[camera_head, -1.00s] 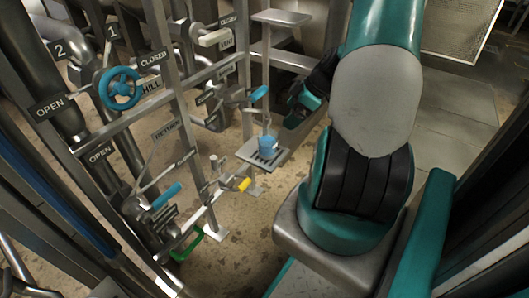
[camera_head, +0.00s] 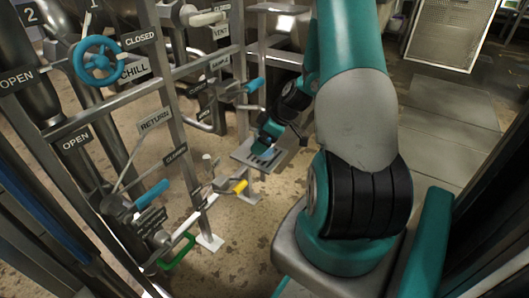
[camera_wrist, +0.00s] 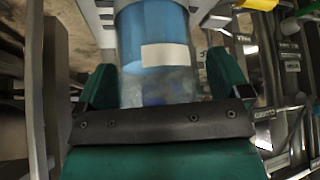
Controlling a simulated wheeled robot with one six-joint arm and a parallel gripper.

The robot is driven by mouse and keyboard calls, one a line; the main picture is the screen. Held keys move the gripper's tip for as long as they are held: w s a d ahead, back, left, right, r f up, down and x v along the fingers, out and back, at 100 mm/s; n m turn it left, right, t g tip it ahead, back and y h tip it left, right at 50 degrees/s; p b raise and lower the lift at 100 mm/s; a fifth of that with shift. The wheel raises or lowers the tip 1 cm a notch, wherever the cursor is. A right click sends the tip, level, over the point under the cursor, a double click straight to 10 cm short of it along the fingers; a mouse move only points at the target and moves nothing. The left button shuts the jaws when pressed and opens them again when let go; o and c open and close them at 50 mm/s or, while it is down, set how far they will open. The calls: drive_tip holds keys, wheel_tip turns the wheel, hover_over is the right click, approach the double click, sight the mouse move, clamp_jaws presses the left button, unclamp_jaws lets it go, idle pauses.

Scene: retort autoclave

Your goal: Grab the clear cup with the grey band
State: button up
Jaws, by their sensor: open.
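The cup (camera_wrist: 150,28) stands between the two green fingers of my gripper (camera_wrist: 163,78) in the wrist view. It looks clear, with blue over much of its side, a pale patch on it and a clearer section nearest the palm. I cannot make out a full grey band. The fingers are apart on either side of the cup; I cannot tell whether either touches it. In the head view my gripper (camera_head: 270,140) is over the small shelf, and the cup is mostly hidden behind it.
The small metal shelf (camera_head: 240,155) juts from the pipe frame. A yellow handle (camera_head: 240,186) lies just below it, and a light-blue lever (camera_head: 254,85) is above. A blue handwheel (camera_head: 97,60) and a green handle (camera_head: 177,250) are on the left. Floor is open at right.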

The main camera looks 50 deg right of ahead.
drive_tip(key=c, duration=1.1)
drive_tip(key=shift+c, duration=0.2)
drive_tip(key=shift+r, duration=0.1)
